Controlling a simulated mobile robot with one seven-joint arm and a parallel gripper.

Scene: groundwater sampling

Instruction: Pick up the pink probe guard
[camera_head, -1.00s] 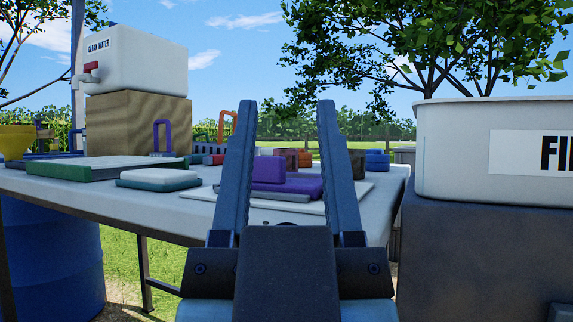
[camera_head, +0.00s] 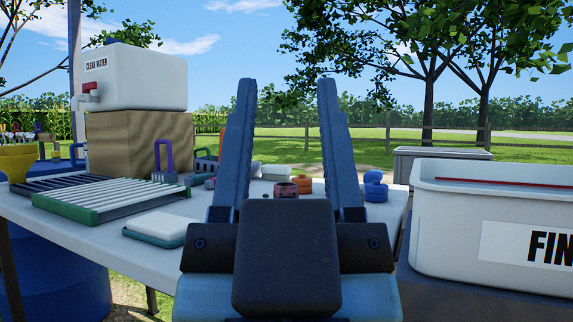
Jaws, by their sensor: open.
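A small pink ring-like piece (camera_head: 285,190) stands on the white table between my two fingers as seen in the head view; it looks like the probe guard, though it is small and partly dark. My gripper body hides the table's near middle.
Orange rings (camera_head: 303,184) stand beside the pink piece, and blue pieces (camera_head: 375,187) stand right of my right finger. A slatted green rack (camera_head: 112,199) and a white-topped block (camera_head: 160,227) lie left. A large white tub (camera_head: 450,230) stands right.

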